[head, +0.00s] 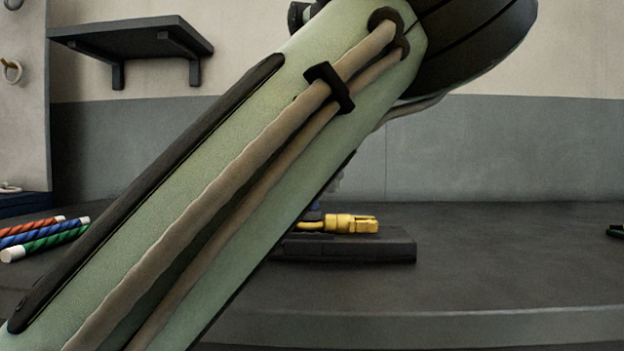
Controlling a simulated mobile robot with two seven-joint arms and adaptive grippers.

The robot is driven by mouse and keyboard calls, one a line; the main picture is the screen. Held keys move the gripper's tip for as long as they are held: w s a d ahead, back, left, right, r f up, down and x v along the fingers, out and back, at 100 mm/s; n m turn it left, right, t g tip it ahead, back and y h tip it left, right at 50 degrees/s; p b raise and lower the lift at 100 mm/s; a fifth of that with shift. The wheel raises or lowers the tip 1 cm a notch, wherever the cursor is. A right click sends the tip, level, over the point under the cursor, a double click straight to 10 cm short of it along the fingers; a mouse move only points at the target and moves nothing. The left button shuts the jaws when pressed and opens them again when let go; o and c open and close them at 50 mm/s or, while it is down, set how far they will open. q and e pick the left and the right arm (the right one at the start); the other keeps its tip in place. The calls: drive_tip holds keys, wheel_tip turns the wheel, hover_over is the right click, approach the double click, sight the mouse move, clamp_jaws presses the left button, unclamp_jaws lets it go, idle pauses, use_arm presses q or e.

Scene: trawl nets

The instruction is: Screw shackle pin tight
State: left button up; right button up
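A yellow metal piece (350,223), which looks like part of the shackle or its pin, lies on a low black block (345,248) on the bench. Its left end is hidden behind my pale green arm, so I cannot tell how the pin sits or whether it is threaded in. A small grey part and a bit of blue show just beside the arm's edge, too covered to identify. My arm crosses the picture from lower left to upper middle. Neither gripper can be made out.
The dark bench top (500,260) is clear to the right of the block. Several striped rope pieces (45,238) with white ends lie at the left. A small dark object (615,231) is at the right edge. A black shelf (130,38) hangs on the wall.

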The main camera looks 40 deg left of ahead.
use_arm(q)
drive_tip(key=shift+c, duration=0.3)
drive_tip(key=c, duration=1.1)
